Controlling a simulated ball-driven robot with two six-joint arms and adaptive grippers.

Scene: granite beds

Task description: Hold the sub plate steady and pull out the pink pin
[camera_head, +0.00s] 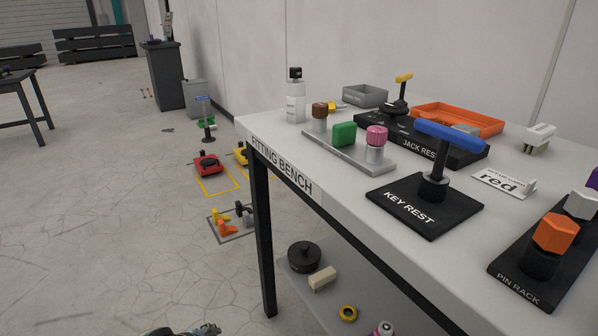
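The sub plate, a long thin grey plate (342,151), lies flat on the fitting bench. The pink pin (376,138) stands upright in a light metal collar at the plate's near right end, its knurled pink head on top. A green block (344,134) sits at the plate's middle, and a brown-headed pin (320,113) stands at its far left end. Neither gripper can be made out in this view. Only a small dark fragment shows at the bottom edge, and I cannot tell what it is.
On the bench (345,207), a key rest (425,215) holds a blue T-handled key (450,135) just right of the plate. Behind are a jack rest (400,137), orange tray (458,119) and white bottle (295,102). A pin rack (530,283) stands near right. Open floor lies left.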

